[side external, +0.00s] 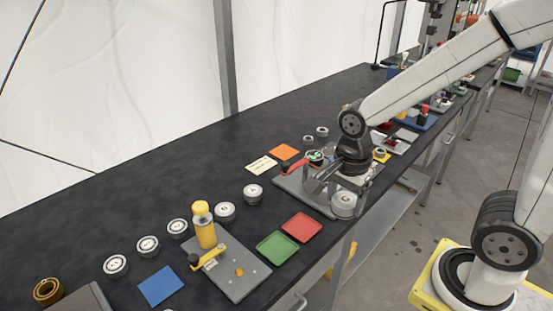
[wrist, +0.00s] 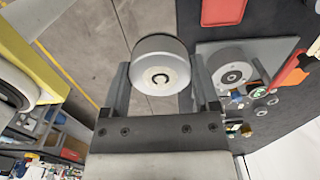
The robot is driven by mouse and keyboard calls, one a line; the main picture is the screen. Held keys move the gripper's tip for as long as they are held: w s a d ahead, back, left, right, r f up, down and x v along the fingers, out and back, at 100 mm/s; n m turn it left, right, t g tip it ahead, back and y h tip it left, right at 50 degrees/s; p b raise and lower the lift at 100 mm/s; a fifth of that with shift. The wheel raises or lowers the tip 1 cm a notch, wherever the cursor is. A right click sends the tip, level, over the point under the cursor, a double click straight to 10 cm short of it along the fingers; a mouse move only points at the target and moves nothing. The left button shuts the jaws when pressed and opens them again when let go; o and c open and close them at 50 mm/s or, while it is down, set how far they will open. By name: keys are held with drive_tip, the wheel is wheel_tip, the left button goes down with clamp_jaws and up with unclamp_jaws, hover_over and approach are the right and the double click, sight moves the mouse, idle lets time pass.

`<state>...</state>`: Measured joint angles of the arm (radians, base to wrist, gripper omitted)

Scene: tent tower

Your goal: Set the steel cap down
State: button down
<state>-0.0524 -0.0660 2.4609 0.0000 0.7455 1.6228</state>
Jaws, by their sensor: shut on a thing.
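My gripper (side external: 333,186) is shut on a round steel cap (wrist: 160,62); in the wrist view the cap sits between the two fingers, its flat face with a dark ring mark turned to the camera. In the side view the cap (side external: 343,206) shows at the near side of the gripper, by the table's front edge. A grey fixture plate (side external: 288,186) with a red-handled clamp (side external: 294,168) lies beside and below my gripper. In the wrist view another round metal part (wrist: 232,72) sits on this plate, apart from the held cap. My wrist hides part of the fixture.
Several steel pucks (side external: 148,246) line the table. A second grey plate (side external: 240,278) bears a yellow-topped post (side external: 204,224) and yellow clamp. Red (side external: 302,226), green (side external: 277,247) and blue (side external: 160,286) pads lie nearby. The back of the black table is clear.

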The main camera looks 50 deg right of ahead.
drive_tip(key=a, duration=0.1)
drive_tip(key=s+a+f, duration=0.1)
drive_tip(key=a, duration=0.1)
drive_tip(key=s+a, duration=0.1)
drive_tip(key=a, duration=0.1)
drive_tip(key=shift+s+f, duration=0.25)
drive_tip(key=shift+f, duration=0.15)
drive_tip(key=shift+w, duration=0.1)
hover_over(277, 248)
drive_tip(key=s, duration=0.1)
drive_tip(key=f, duration=0.8)
drive_tip(key=shift+s+d+f, duration=0.1)
drive_tip(key=shift+s+f, duration=0.1)
drive_tip(key=shift+w+f, duration=0.4)
drive_tip(key=shift+f, duration=0.05)
drive_tip(key=shift+w+f, duration=0.1)
drive_tip(key=shift+w+f, duration=0.15)
drive_tip(key=shift+f, duration=1.6)
